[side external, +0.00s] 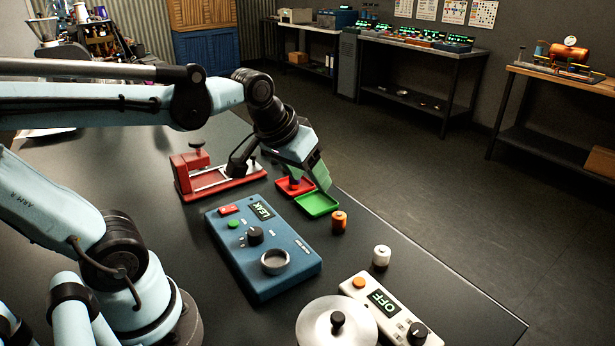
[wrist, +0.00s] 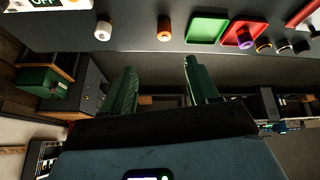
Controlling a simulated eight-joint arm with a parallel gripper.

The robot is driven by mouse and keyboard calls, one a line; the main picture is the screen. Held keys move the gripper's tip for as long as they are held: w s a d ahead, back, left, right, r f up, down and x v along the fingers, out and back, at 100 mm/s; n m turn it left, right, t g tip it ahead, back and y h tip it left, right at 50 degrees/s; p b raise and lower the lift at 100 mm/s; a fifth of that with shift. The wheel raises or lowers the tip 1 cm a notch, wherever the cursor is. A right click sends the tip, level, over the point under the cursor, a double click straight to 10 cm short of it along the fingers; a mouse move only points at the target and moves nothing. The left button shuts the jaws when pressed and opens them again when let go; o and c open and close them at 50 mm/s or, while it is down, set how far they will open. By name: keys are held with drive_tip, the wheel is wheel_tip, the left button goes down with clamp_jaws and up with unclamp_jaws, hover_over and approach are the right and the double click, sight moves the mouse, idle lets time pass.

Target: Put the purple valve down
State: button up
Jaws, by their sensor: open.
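The purple valve (wrist: 244,39) stands in the red tray (wrist: 258,27) in the wrist view. In the side external view, the red tray (side external: 283,187) sits beside the green tray (side external: 317,205), with my gripper (side external: 320,172) partly in front of it. My gripper's two green fingers (wrist: 159,80) are spread apart in the wrist view, with nothing between them. They are apart from the valve. The green tray (wrist: 207,24) is empty.
An orange valve (side external: 339,221) and a white valve (side external: 382,256) stand on the dark table. A blue tester reading LEAK (side external: 262,252), a red fixture (side external: 190,180), a white device reading OFF (side external: 390,308) and a round metal lid (side external: 318,330) are around. The table's edge is close to the valves.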

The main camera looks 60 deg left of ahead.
drive_tip(key=s+d+f+m+t, duration=0.1)
drive_tip(key=s+d+f+m, duration=0.1)
drive_tip(key=s+d+f, duration=0.1)
drive_tip(key=shift+s+m+h, duration=0.15)
drive_tip(key=shift+m+h, duration=0.15)
drive_tip(key=shift+m, duration=0.1)
